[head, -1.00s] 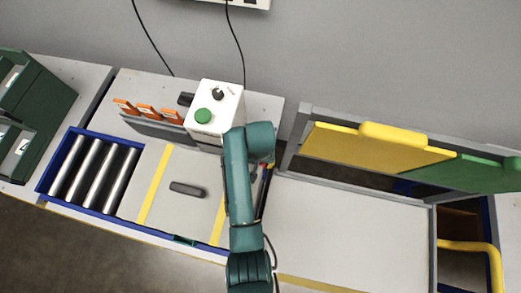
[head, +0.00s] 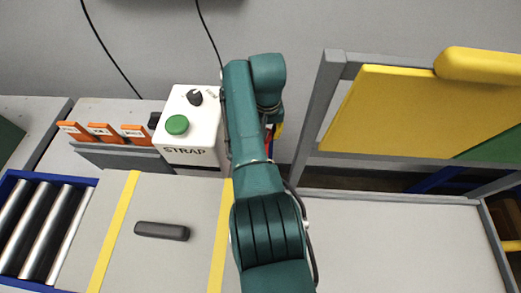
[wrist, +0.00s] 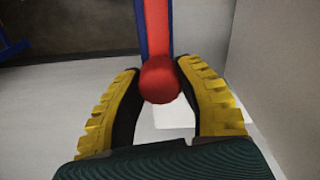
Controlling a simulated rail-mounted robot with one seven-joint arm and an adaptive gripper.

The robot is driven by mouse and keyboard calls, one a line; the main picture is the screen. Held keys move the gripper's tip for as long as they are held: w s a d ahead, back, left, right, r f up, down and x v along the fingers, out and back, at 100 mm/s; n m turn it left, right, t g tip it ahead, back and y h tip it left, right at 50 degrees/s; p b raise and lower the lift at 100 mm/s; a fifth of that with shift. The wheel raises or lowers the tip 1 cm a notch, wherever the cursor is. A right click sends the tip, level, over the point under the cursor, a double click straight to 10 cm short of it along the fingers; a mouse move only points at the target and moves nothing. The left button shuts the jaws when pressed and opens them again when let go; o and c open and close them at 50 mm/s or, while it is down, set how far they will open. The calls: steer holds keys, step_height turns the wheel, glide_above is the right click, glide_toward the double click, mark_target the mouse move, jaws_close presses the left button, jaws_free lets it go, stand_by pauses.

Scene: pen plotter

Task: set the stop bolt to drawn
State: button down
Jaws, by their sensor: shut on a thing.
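In the wrist view a red bar with a round red knob (wrist: 158,80) at its near end runs between my fingers; I take it for the stop bolt's handle. My gripper (wrist: 160,75), with yellow ribbed fingers and dark pads, is shut on the knob, one finger at each side. In the head view only a small red part (head: 269,138) shows beside my teal arm, with a bit of yellow finger (head: 278,129). The arm hides most of the bolt there, so its position cannot be told.
A white box marked STRAP (head: 191,138), with a green button and black knob, stands just left of my arm. A dark grey bar (head: 162,231) lies on the table between yellow stripes. A grey frame with a yellow panel (head: 395,115) stands to the right. Rollers (head: 45,230) are at left.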

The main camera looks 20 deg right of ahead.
steer(key=shift+f+b, duration=0.3)
steer(key=shift+b, duration=0.3)
steer(key=c, duration=1)
jaws_free()
steer(key=o, duration=0.4)
steer(key=shift+w+r, duration=0.15)
steer(key=shift+r, duration=0.15)
step_height(320, 180, up, 12)
